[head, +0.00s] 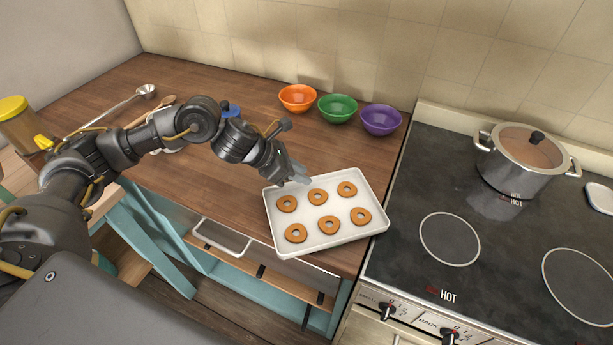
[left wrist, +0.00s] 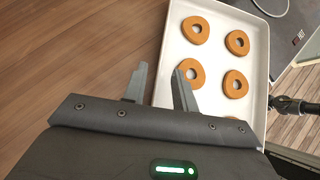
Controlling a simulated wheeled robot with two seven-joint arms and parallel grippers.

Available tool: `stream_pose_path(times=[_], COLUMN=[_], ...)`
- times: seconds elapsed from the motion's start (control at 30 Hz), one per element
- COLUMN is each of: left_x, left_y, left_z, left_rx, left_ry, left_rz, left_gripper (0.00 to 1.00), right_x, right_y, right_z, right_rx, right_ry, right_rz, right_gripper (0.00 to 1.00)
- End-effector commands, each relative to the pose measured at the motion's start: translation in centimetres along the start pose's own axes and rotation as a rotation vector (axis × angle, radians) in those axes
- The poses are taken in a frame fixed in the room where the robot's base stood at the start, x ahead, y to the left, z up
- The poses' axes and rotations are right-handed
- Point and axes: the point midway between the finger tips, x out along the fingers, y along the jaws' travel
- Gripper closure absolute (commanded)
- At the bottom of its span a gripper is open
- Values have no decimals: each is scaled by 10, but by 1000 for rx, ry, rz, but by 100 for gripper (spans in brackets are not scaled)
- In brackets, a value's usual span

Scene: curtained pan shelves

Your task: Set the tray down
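The white tray (head: 330,241) holds several brown ring-shaped cookies. It is at the right end of the wooden counter, beside the stove, with its near-left corner at the counter's front edge. I cannot tell whether it rests fully on the wood. My left gripper (head: 299,176) is at the tray's far-left corner. In the left wrist view its fingers (left wrist: 159,78) are apart, one outside the tray's wall and one over its inside. The tray (left wrist: 256,50) shows there too, with its rim between the fingers and no clear contact.
Orange (head: 297,97), green (head: 338,107) and purple (head: 380,119) bowls stand behind the tray. The stove (head: 410,190) is close on the right, with a lidded pot (head: 515,165) at its back. A ladle (head: 146,91) lies at the left. The counter's middle is clear.

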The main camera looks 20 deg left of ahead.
Motion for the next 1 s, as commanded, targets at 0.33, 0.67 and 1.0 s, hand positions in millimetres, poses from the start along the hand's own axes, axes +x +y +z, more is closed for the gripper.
stream_pose_path(times=[0.33,0.67,1.0], left_x=[-65,-84,-84], left_y=[1,0,0], left_z=[-1,0,0], left_rx=[2,0,-1], left_ry=[-3,-2,-2], left_rz=[3,1,0], left_gripper=[72,72,72], right_x=[19,22,21], right_y=[2,2,2], right_z=[2,2,2], right_rx=[-1,-1,-1], right_ry=[0,0,0], right_rz=[3,3,2], right_gripper=[64,64,64])
